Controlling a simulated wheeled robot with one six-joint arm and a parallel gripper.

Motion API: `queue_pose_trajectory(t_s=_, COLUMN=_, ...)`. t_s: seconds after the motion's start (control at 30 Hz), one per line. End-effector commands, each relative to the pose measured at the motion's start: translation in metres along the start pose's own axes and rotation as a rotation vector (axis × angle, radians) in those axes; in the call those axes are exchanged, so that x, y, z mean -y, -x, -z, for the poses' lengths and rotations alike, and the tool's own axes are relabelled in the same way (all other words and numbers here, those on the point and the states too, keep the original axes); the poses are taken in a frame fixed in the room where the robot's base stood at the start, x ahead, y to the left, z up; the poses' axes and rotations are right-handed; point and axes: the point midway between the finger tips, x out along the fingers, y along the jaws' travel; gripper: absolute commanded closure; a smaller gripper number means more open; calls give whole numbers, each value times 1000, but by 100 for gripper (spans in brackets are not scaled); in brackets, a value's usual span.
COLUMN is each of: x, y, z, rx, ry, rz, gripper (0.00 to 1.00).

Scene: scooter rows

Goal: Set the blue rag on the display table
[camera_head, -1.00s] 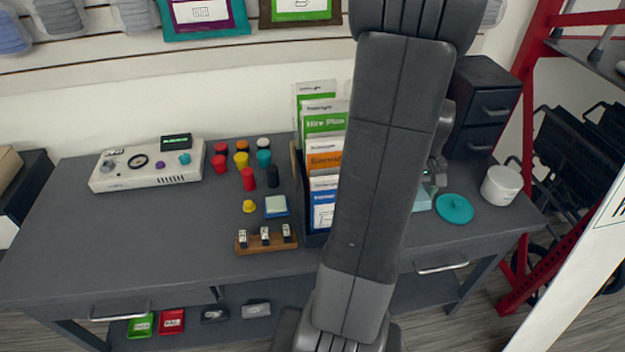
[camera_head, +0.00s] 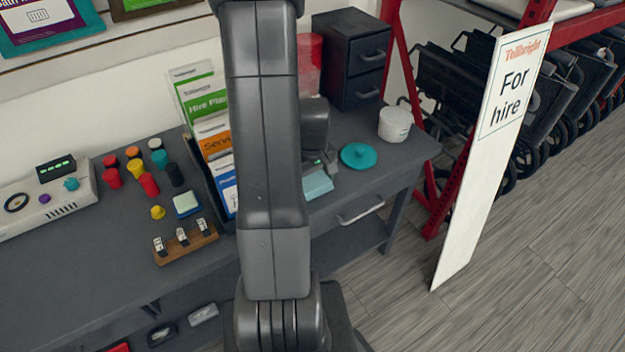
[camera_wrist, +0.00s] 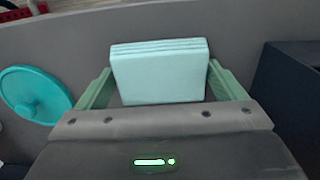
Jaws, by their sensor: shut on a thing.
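A folded pale blue rag (camera_wrist: 159,76) sits between the green fingers of my gripper (camera_wrist: 160,88) in the wrist view, which are shut on it. In the head view, the rag (camera_head: 318,184) shows just right of my arm, over the front right part of a grey table (camera_head: 350,186) with a drawer. Whether it touches the tabletop is unclear. My gripper (camera_head: 318,166) is partly hidden behind my arm there. I cannot tell whether this grey table is the display table.
A teal round lid (camera_head: 359,155) and a white tub (camera_head: 395,123) stand right of the rag. Black drawers (camera_head: 350,60) are behind. A "For hire" sign (camera_head: 497,150) stands right, beside open floor (camera_head: 530,260).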

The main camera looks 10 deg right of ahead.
Motion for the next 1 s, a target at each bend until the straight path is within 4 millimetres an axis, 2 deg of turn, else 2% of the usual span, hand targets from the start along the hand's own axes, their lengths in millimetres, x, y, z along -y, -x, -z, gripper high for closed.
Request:
queue_pose_trajectory(t_s=0.1, x=0, y=0, z=0, rx=1, ry=0, rz=1, gripper=28)
queue_pose_trajectory(t_s=0.13, x=0, y=0, z=0, rx=1, ry=0, rz=1, gripper=8)
queue_pose_trajectory(t_s=0.2, x=0, y=0, z=0, rx=1, ry=0, rz=1, gripper=0)
queue_pose_trajectory(t_s=0.43, x=0, y=2, z=0, rx=0, ry=0, rz=0, gripper=0)
queue_pose_trajectory(t_s=0.57, x=0, y=11, z=0, rx=-1, ry=0, rz=-1, gripper=0)
queue_pose_trajectory(t_s=1.0, x=0, y=94, z=0, rx=-3, ry=0, rz=-2, gripper=0)
